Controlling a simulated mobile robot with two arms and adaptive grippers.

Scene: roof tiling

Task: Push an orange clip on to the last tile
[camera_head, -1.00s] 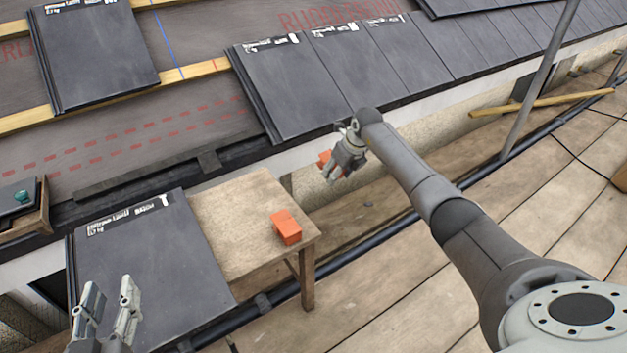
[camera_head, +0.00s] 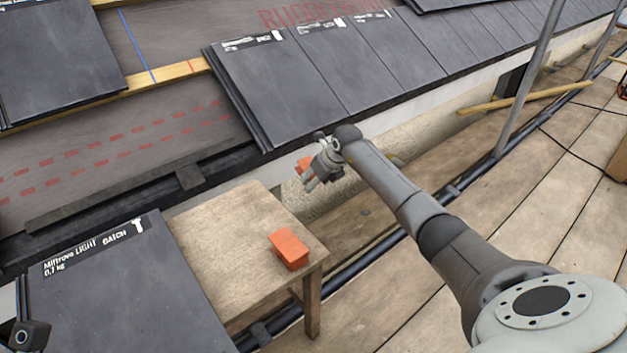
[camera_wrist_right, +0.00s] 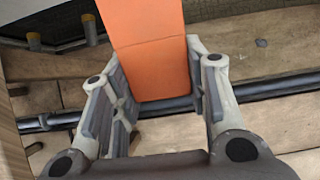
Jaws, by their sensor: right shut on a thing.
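My right gripper (camera_head: 311,172) is shut on an orange clip (camera_head: 304,163) and holds it in the air beyond the far right corner of the wooden table. In the right wrist view the orange clip (camera_wrist_right: 150,55) shows large between the two fingers (camera_wrist_right: 165,95). The leftmost dark tile of the laid row (camera_head: 270,85) is up and left of the gripper, with a clear gap between them. A second orange clip (camera_head: 289,248) sits on the table. Only a small dark part of my left gripper (camera_head: 28,336) shows at the lower left corner; its fingertips are hidden.
The wooden table (camera_head: 228,232) stands below the roof edge. A loose dark tile (camera_head: 125,295) lies at its left. Another tile (camera_head: 60,70) is at the upper left on wooden battens (camera_head: 170,76). A grey scaffold pole (camera_head: 528,75) rises at the right, above planks.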

